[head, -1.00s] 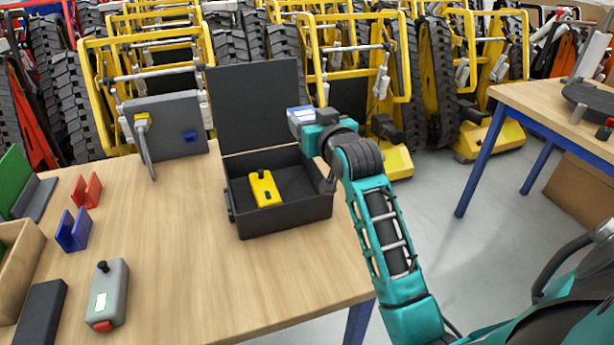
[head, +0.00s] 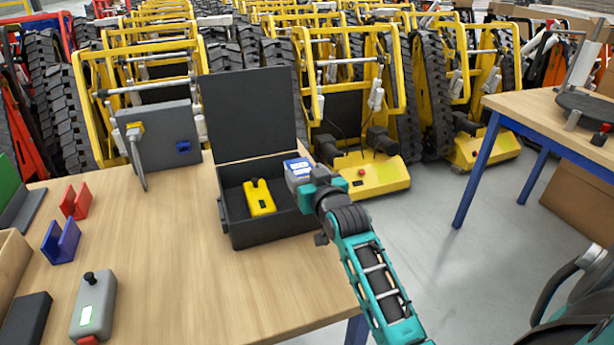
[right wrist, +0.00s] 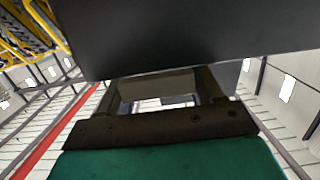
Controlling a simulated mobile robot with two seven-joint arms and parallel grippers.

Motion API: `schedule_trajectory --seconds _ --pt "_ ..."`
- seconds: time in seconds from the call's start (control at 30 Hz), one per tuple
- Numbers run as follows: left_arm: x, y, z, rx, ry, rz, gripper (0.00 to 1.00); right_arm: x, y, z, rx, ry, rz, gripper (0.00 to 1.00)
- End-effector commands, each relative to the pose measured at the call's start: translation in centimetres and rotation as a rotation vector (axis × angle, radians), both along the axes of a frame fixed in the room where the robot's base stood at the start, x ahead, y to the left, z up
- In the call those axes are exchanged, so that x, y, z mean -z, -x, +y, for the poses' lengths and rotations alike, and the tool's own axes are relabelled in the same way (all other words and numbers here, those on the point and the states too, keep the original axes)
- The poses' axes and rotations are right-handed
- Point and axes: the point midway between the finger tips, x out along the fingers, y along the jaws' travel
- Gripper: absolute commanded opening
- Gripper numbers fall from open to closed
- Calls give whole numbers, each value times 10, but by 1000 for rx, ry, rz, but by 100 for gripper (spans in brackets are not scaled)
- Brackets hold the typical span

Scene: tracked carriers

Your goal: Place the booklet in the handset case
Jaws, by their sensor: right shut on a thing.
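The handset case (head: 268,228) is a black box on the wooden table, with its lid (head: 250,113) standing open at the back. A yellow handset (head: 259,198) lies inside, towards the left; the right part of the inside is partly hidden. My right gripper (head: 314,180) is shut on the booklet (head: 297,169), a small block with a blue and white face. It holds the booklet over the right side of the case, near the rim's height. In the right wrist view, a dark flat surface fills the top beyond the jaws; I cannot tell what it is. My left gripper is out of view.
Left on the table are a grey handheld device (head: 94,307), a red holder (head: 76,201), a blue holder (head: 61,241) and a black block (head: 25,318). A grey panel (head: 160,138) stands behind. The table's middle is clear. Yellow tracked carriers (head: 375,175) stand beyond.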

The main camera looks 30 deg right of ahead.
Motion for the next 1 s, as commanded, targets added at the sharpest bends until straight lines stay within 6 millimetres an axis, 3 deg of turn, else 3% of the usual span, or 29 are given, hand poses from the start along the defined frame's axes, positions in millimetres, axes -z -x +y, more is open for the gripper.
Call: schedule_trajectory --seconds 0.5,0.53,0.8,1.0 --pt "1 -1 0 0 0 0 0 11 0 0 0 1 -2 33" --pt "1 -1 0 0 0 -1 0 11 0 0 0 1 -1 66" --pt "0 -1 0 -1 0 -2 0 11 0 0 0 1 -1 91" --pt "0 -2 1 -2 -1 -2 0 11 0 0 0 1 -1 91"
